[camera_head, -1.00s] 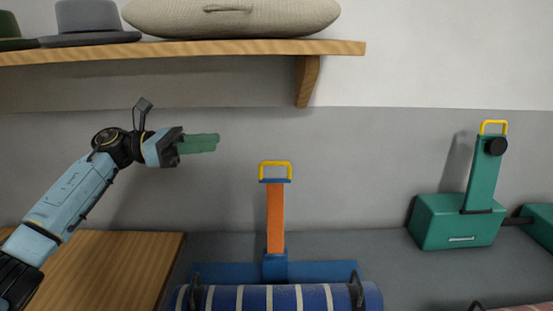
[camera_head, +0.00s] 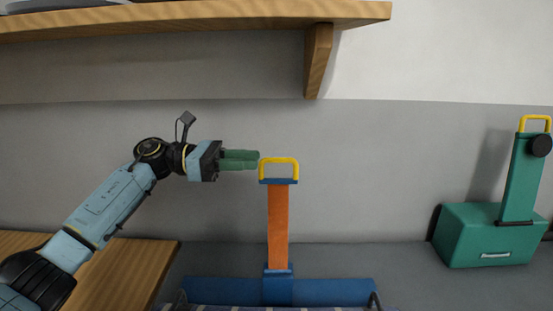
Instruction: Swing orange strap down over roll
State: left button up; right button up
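The orange strap (camera_head: 278,225) stands upright on a blue base (camera_head: 210,290), with a yellow loop handle (camera_head: 279,160) on a blue cap at its top. The blue striped roll (camera_head: 270,308) lies in front of the base; only a thin edge of it shows at the bottom. My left gripper (camera_head: 257,160) points right, its green fingertips just left of the yellow handle and level with it. I cannot tell if they touch it. The fingers are seen from the side, so their gap is unclear. My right gripper is not in view.
A wooden shelf (camera_head: 200,18) with a bracket (camera_head: 318,60) runs above. A teal box (camera_head: 485,236) with an upright teal arm stands at the right. A wooden surface (camera_head: 110,265) lies at the left. The grey counter between strap and teal box is clear.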

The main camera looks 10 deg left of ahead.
aim_at(263, 160)
pick_arm(q)
jog(key=d, duration=0.3)
jog(key=w+d, duration=0.1)
jog(key=d, duration=0.2)
jog(key=shift+w+d, duration=0.15)
jog(key=shift+d, duration=0.05)
grip_shut()
